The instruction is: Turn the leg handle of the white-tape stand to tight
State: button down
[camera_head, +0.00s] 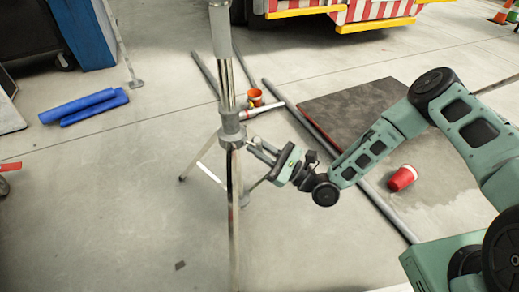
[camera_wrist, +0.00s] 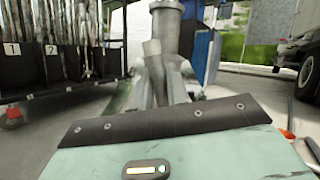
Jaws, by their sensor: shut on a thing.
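The metal stand (camera_head: 226,85) rises upright in the middle of the head view on spread legs, with a grey collar (camera_head: 232,137) low on its column. My gripper (camera_head: 252,147) reaches in from the right, at the collar's right side. Its fingers are shut on the leg handle, which they mostly hide in the head view. In the wrist view the stand's column (camera_wrist: 166,22) stands just ahead, and a pale end of the leg handle (camera_wrist: 152,47) shows beyond the fingers. I cannot make out white tape or the handle's exact angle.
Grey pipes (camera_head: 380,205) and a dark mat (camera_head: 345,110) lie on the floor to the right. Blue rolls (camera_head: 85,107) lie left. Floor in front is mostly clear.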

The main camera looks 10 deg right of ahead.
jog(key=shift+f+m+t, duration=0.1)
jog(key=shift+m+t, duration=0.3)
jog(key=shift+m, duration=0.4)
jog(key=shift+m+h, duration=0.3)
jog(key=c, duration=1.4)
grip_release()
jog(key=shift+s, duration=0.1)
jog(key=p+v, duration=0.3)
jog(key=v, duration=1.4)
jog(key=shift+s+f, duration=0.15)
